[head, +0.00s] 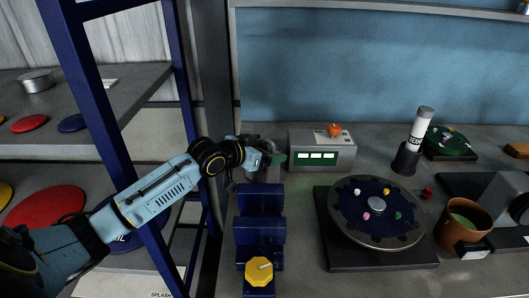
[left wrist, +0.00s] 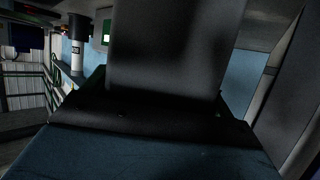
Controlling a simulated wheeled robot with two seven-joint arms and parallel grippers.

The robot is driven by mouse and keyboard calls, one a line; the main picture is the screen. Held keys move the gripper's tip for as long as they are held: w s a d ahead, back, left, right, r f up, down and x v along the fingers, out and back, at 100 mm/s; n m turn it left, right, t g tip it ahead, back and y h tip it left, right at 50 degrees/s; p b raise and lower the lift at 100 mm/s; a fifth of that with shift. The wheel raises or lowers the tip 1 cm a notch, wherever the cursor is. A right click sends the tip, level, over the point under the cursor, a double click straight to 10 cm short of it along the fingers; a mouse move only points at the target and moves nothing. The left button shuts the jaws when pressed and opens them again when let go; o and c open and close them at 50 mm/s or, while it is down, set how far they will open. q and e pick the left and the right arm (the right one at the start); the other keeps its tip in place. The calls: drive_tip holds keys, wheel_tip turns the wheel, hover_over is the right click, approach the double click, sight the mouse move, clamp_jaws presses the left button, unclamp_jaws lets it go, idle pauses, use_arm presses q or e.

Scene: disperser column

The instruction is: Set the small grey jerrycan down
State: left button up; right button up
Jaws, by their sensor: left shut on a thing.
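My left gripper (head: 264,160) reaches in from the left in the head view, at the back of the bench above the blue stand. It is shut on a grey thing, which I take to be the small grey jerrycan; only bits of it show around the fingers there. In the left wrist view the jerrycan (left wrist: 165,50) is a large dark grey block filling the middle. I cannot tell whether its base touches the bench. My right gripper is not in view.
The blue stand (head: 260,228) with a yellow octagonal knob (head: 259,271) is in front of the gripper. A grey box with a green display (head: 321,158) is close on the right. A round turntable (head: 341,230) stands further right. Blue shelf posts (head: 95,95) flank my left arm.

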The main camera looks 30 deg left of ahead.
use_arm(q)
drive_tip(key=shift+f, duration=0.15)
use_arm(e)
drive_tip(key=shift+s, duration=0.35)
use_arm(q)
drive_tip(key=o, duration=1.2)
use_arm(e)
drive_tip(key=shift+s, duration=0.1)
use_arm(q)
drive_tip(key=p+v, duration=0.1)
drive_tip(key=v, duration=1.1)
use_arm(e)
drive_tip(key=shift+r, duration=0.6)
